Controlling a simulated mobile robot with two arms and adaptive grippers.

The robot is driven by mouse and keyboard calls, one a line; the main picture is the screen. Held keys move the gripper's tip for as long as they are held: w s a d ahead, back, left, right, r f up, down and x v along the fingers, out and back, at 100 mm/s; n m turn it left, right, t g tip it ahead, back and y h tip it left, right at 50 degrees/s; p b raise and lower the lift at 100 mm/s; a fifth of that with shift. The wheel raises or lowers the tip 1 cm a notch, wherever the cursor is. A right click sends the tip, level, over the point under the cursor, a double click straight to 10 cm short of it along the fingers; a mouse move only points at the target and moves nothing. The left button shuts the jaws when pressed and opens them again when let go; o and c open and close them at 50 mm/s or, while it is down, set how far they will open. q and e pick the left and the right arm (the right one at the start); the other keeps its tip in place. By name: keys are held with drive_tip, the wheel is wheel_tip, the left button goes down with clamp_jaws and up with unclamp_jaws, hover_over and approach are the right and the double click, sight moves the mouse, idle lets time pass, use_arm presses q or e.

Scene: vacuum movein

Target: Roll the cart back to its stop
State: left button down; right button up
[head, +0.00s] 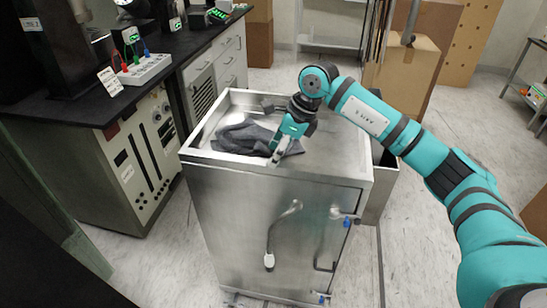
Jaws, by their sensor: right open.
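The cart (265,225) is a steel cabinet on the floor in the middle of the head view, with a raised rim around its top. A dark grey cloth (243,138) lies crumpled on its top. A handle and a hanging hose or cable show on its front. My right gripper (279,155) is open above the front part of the cart's top, in front of the cloth; whether it touches the cloth or the rim I cannot tell. My left gripper is not in view. I cannot make out the stop.
A black-topped bench (75,115) with instruments and drawers stands close at the left. Cardboard boxes (405,68) and a metal bin (376,190) stand behind and right of the cart. A rail or seam runs along the floor on the right. Floor is free at front left and right.

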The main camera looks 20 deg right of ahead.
drive_tip(key=v, duration=0.9)
